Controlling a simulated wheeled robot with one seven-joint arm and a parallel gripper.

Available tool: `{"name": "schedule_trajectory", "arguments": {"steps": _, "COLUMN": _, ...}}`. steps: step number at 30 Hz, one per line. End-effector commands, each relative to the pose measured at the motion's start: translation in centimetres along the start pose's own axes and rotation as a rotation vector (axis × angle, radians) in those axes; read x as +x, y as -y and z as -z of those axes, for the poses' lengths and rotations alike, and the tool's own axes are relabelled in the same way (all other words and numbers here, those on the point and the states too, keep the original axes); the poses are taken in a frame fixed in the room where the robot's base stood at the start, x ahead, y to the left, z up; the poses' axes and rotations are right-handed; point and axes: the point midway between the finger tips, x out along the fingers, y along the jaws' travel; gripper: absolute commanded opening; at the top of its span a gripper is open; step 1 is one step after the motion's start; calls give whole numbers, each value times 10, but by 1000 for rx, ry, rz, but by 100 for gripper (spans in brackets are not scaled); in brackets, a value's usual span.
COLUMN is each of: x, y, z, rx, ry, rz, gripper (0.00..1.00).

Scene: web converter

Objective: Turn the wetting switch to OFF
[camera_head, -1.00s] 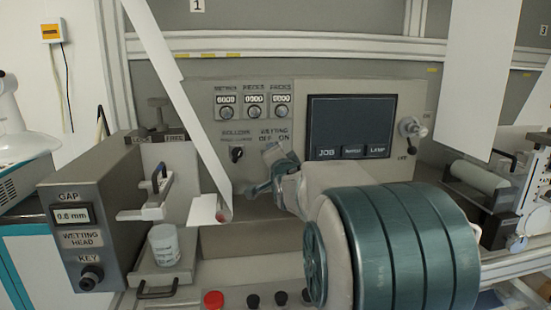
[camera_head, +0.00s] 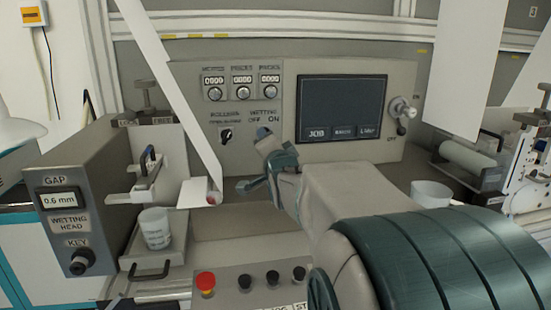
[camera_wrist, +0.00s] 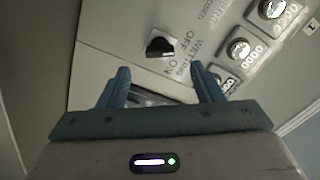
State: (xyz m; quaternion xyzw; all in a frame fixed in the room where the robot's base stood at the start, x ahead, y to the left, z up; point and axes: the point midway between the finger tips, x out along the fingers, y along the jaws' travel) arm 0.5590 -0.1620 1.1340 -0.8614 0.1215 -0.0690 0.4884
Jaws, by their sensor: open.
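The wetting switch (camera_wrist: 160,47) is a black knob on the grey panel in the wrist view, beside the printed words WETTING, OFF and ON. Which word it points to I cannot tell. In the head view the WETTING OFF ON label (camera_head: 264,116) shows, but my gripper largely hides the switch below it. My gripper (camera_head: 254,160) is open in front of the panel, one finger above the other in the head view. In the wrist view my gripper's (camera_wrist: 160,68) blue fingers are apart and empty, with the knob just beyond the gap between their tips.
Left of the switch are the rollers switch (camera_head: 226,134) and a hanging white sheet (camera_head: 180,100). A dark screen (camera_head: 341,108) and a lever switch (camera_head: 402,108) are to the right. Below are a red button (camera_head: 205,281) and black knobs. A white cup (camera_head: 430,194) stands right.

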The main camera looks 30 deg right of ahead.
Motion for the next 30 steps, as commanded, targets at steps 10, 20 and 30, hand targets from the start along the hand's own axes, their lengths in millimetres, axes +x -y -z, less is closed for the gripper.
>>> {"name": "schedule_trajectory", "arguments": {"steps": 10, "x": -54, "y": 1, "z": 0, "rx": -1, "ry": -1, "rz": 2, "gripper": 60}}
{"name": "schedule_trajectory", "arguments": {"steps": 20, "x": -70, "y": 0, "z": 0, "rx": -1, "ry": 0, "rz": 0, "gripper": 60}}
{"name": "schedule_trajectory", "arguments": {"steps": 30, "x": -71, "y": 0, "z": -3, "rx": -16, "ry": 13, "rz": -16, "gripper": 60}}
